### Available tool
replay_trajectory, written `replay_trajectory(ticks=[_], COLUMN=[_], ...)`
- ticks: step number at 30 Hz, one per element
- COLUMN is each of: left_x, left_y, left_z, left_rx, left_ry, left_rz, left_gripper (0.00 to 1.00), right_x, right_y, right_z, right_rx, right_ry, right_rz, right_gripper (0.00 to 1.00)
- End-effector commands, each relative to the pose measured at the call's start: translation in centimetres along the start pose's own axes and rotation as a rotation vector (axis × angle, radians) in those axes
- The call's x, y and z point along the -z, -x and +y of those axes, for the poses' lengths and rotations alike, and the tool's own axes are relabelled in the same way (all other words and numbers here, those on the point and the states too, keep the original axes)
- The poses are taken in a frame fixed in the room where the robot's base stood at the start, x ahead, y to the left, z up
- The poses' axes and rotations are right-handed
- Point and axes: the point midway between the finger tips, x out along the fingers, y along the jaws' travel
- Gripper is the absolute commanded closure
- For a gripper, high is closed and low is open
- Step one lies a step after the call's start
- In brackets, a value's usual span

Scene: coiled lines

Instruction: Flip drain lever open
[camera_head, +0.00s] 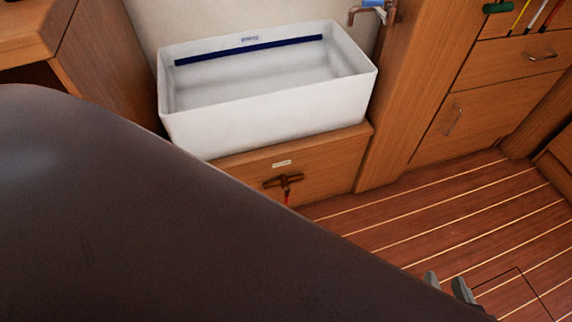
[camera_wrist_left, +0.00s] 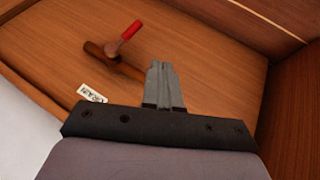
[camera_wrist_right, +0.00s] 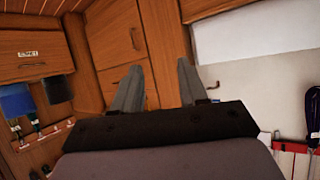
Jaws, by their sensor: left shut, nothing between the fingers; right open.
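The drain lever has a red handle (camera_wrist_left: 130,30) on a brown valve body and pipe (camera_wrist_left: 112,59), on the wooden front panel (camera_head: 330,165) below the white basin. In the head view the brown valve (camera_head: 283,181) shows, with a bit of red below it. A small white label (camera_wrist_left: 92,93) reading DRAIN sits beside the valve. My left gripper (camera_wrist_left: 161,66) is shut and empty; in the left wrist view its tips appear just beside the pipe, and contact cannot be told. It is hidden in the head view. My right gripper (camera_head: 446,281) is open and empty, above the floor.
The white basin (camera_head: 270,105) stands on the wooden box. A tap (camera_head: 360,14) with a blue handle (camera_head: 373,4) is at its right. Cabinets (camera_head: 455,125) stand at the right. The plank floor (camera_head: 400,225) is clear. My dark arm covers the lower left.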

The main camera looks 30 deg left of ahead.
Motion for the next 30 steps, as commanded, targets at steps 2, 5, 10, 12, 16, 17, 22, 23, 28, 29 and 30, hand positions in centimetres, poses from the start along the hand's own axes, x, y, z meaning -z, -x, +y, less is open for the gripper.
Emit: replay_trajectory(ticks=[2, 5, 10, 12, 16, 17, 22, 23, 28, 29, 30], left_x=[-0.1, 0.0, 0.0, 0.0, -0.1, -0.1, -0.2, -0.2, -0.2, -0.1, -0.1], left_y=[-0.3, -0.3, -0.2, -0.3, -1.1, -1.4, -4.0, -4.5, -7.2, -7.7, -8.3], left_z=[-0.1, -0.1, -0.1, -0.1, -0.2, -0.2, -0.3, -0.3, -0.3, -0.3, -0.3], left_rx=[0.003, 0.003, 0.003, 0.003, 0.003, 0.002, 0.002, 0.003, 0.002, 0.002, 0.003], left_ry=[0.010, 0.012, 0.011, 0.011, 0.010, 0.009, 0.009, 0.009, 0.009, 0.009, 0.009], left_rz=[0.000, 0.000, 0.000, 0.000, 0.000, 0.001, 0.001, 0.001, 0.001, 0.002, 0.002], left_gripper=[1.00, 1.00, 1.00, 1.00, 1.00, 1.00, 1.00, 1.00, 1.00, 1.00, 1.00], right_x=[-0.1, 0.0, 0.0, 0.0, -0.3, -0.3, -0.6, -0.6, -0.6, -0.6, -0.6], right_y=[-0.1, -0.1, 0.0, -0.1, -0.4, -0.6, -1.7, -1.9, -3.0, -3.2, -3.4], right_z=[-0.1, -0.1, -0.1, -0.1, -0.3, -0.3, -1.4, -1.6, -2.8, -3.0, -3.4], right_rx=[0.002, 0.002, 0.002, 0.002, 0.013, 0.018, 0.070, 0.081, 0.148, 0.160, 0.177], right_ry=[0.001, 0.001, 0.001, 0.000, -0.014, -0.019, -0.079, -0.092, -0.161, -0.172, -0.188], right_rz=[0.002, 0.002, 0.002, 0.002, 0.007, 0.010, 0.035, 0.041, 0.067, 0.071, 0.077], right_gripper=[0.57, 0.57, 0.57, 0.57, 0.57, 0.57, 0.57, 0.57, 0.57, 0.57, 0.57])
